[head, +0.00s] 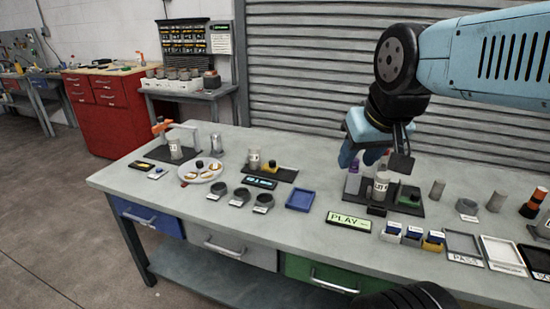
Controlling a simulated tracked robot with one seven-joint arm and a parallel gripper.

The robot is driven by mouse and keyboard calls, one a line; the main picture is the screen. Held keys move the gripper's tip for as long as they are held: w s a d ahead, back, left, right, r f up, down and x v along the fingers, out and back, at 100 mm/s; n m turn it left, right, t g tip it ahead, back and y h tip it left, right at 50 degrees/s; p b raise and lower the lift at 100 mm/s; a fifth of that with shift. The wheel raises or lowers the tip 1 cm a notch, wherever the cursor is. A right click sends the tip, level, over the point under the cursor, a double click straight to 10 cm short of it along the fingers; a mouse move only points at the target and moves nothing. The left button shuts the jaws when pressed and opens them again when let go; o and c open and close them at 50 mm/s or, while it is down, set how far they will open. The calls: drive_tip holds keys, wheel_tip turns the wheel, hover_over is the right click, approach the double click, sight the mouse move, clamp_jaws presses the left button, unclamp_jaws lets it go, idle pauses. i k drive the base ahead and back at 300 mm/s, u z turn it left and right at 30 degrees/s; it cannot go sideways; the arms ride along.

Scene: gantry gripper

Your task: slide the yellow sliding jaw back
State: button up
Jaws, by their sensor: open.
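My gripper (362,156), with light blue fingers, is open at the right of the bench. It is just above and behind a white labelled jar (381,187) on a black base. A dark block on a stem (400,162) shows beside the fingers. I cannot pick out the yellow sliding jaw for certain. A small yellow part (254,161) shows near a jar on another black plate (281,174), left of my gripper and apart from it. What lies behind the fingers is partly hidden.
Grey cylinders (437,190) stand to the right. A white plate (201,170) is at the left. The grey bench top is clear along its front left edge.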

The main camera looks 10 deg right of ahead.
sight(272, 167)
drive_tip(key=u, duration=1.15)
drive_tip(key=i, duration=0.15)
drive_tip(key=z, duration=3.25)
drive_tip(key=k, duration=1.05)
drive_tip(key=u, duration=1.7)
drive_tip(key=i, duration=0.9)
